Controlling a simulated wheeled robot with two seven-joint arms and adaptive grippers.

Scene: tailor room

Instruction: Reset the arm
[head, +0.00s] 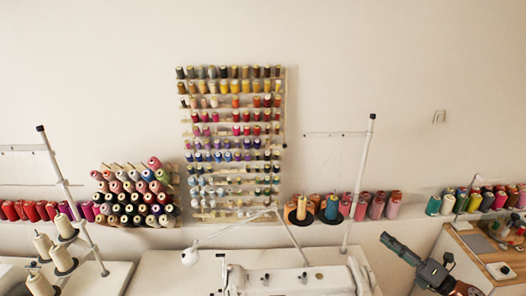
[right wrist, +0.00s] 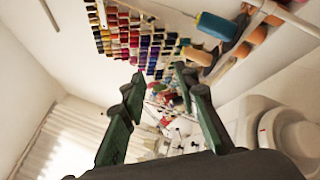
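My right gripper (head: 417,254) is at the lower right of the head view, in front of the sewing tables. In the right wrist view its two dark green fingers (right wrist: 160,84) stand apart with a clear gap and nothing between them, so it is open and empty. My left gripper is not in view.
A white sewing machine (head: 290,279) stands on a white table at bottom centre. A thread rack (head: 286,130) hangs on the wall behind. Thin thread stands (head: 360,180) rise beside the machine. A wooden table (head: 465,262) is at the right edge, near my gripper.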

